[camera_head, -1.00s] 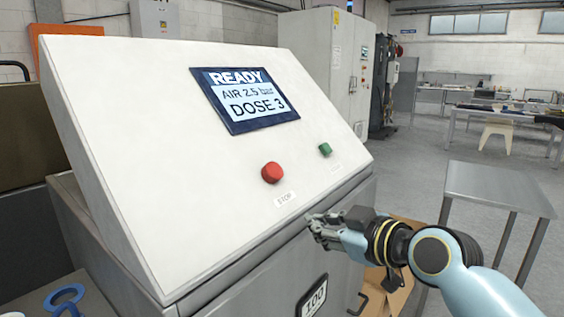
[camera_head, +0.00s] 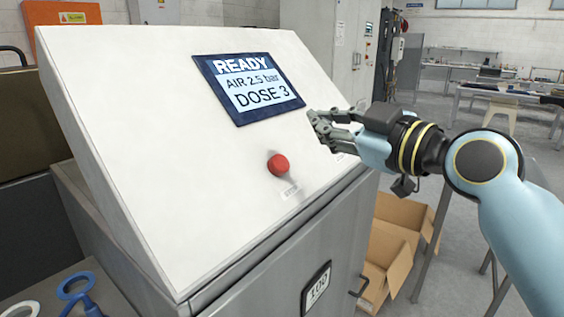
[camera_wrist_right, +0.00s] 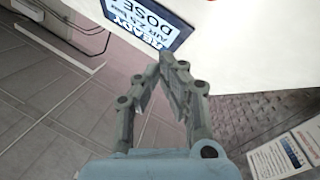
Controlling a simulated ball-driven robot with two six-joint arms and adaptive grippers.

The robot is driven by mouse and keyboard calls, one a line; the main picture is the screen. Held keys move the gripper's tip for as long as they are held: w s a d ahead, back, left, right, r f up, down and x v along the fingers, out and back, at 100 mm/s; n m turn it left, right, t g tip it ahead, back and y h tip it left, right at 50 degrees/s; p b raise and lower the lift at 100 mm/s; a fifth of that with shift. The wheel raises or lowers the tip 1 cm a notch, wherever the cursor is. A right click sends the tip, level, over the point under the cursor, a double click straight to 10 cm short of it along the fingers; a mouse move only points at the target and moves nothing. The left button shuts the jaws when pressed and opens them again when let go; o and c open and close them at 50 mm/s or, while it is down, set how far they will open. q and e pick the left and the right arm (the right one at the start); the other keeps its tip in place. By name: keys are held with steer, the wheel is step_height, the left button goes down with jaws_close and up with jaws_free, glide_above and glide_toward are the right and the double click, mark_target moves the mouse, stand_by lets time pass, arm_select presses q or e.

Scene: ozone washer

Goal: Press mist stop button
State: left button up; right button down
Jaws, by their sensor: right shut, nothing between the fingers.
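The red button (camera_head: 278,165) stands out from the white sloped panel (camera_head: 165,130), with a small label below it that reads STOP in the earlier view. The display (camera_head: 248,89) above it reads READY, AIR 2.5 bar, DOSE 3. My right gripper (camera_head: 318,122) is shut and empty, up and to the right of the red button, in front of the panel. It hides the green button. In the right wrist view the fingertips (camera_wrist_right: 168,60) meet, with the display (camera_wrist_right: 150,22) upside down beyond them. My left gripper is not in view.
Below the panel is a grey cabinet front (camera_head: 270,262) with a 100 plate (camera_head: 316,288) and a handle. Open cardboard boxes (camera_head: 385,262) stand right of it. A blue ring-handled tool (camera_head: 78,288) lies at the lower left. The space before the panel is clear.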

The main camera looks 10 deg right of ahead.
mark_target(279, 165)
steer(key=shift+w+a+f+b, duration=0.65)
steer(key=shift+w+f+b, duration=0.15)
steer(key=shift+f+b, duration=0.2)
steer(key=shift+w+a+f+b, duration=0.6)
steer(key=shift+w+f+b, duration=0.25)
steer(key=shift+f+b, duration=0.15)
steer(key=shift+w+a+f+b, duration=0.65)
steer(key=shift+w+f+b, duration=0.15)
steer(key=shift+f+b, duration=0.2)
steer(key=shift+f, duration=0.15)
steer(key=shift+w+a+f+b, duration=0.15)
steer(key=shift+w+f+b, duration=0.1)
steer(key=shift+b, duration=0.1)
steer(key=shift+w+a+f+b, duration=0.25)
steer(key=shift+f+b, duration=0.05)
steer(key=shift+b, duration=0.15)
steer(key=shift+s+d+r, duration=0.1)
steer(key=shift+s+d+r+p, duration=0.35)
steer(key=shift+s+r+p, duration=0.05)
steer(key=shift+r+p, duration=0.15)
